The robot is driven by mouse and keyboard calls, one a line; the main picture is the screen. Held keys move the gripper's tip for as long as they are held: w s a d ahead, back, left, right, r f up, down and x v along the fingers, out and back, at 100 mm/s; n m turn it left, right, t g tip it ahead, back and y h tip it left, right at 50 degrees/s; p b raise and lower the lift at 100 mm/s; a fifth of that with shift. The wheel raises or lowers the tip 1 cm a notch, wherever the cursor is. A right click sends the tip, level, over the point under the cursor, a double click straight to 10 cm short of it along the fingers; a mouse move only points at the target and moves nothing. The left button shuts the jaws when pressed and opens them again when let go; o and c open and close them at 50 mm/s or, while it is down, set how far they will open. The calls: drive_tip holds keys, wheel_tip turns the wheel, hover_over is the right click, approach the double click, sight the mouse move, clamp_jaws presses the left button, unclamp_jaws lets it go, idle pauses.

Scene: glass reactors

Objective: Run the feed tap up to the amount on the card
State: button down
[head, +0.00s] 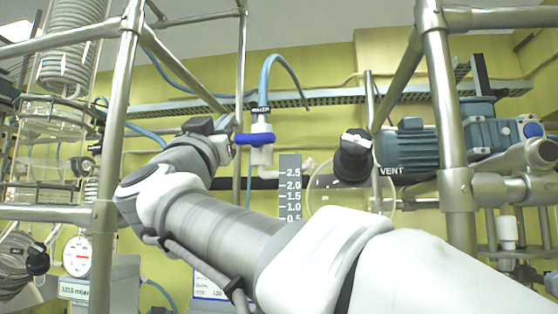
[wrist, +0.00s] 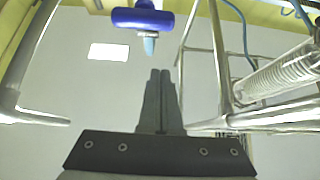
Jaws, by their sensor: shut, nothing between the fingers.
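The feed tap (head: 262,154) is a white body under a blue hose, with a blue handle (head: 253,138) lying level across it. The blue handle also shows in the wrist view (wrist: 142,18), beyond my fingertips. My gripper (wrist: 160,73) is shut and empty, with a visible gap to the handle. In the head view my gripper (head: 234,139) is at the handle's left end, mostly behind my wrist. A grey scale (head: 290,188) marked 0.5 to 2.5 stands below the tap. A white card (head: 207,287) is partly hidden by my arm; its writing is too small to read.
A black knob (head: 354,156) stands right of the scale, near a label reading VENT (head: 391,170). Steel frame posts (head: 118,120) (head: 446,120) rise on both sides. A round gauge (head: 77,256) is at lower left. A blue motor (head: 412,150) sits at right.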

sight(255, 139)
drive_tip(key=a+p+x, duration=0.1)
drive_tip(key=p+x, duration=0.3)
drive_tip(key=x, duration=0.4)
drive_tip(key=shift+s+d+f+b, duration=0.1)
drive_tip(key=shift+d+f+b, duration=0.15)
drive_tip(key=shift+f, duration=0.85)
drive_tip(key=shift+s+d+f+b, duration=0.1)
drive_tip(key=shift+d+f+b, duration=0.1)
drive_tip(key=shift+f, duration=0.95)
drive_tip(key=shift+d+f+n+b, duration=0.1)
drive_tip(key=shift+d+n+b, duration=0.1)
drive_tip(key=shift+n+b, duration=0.15)
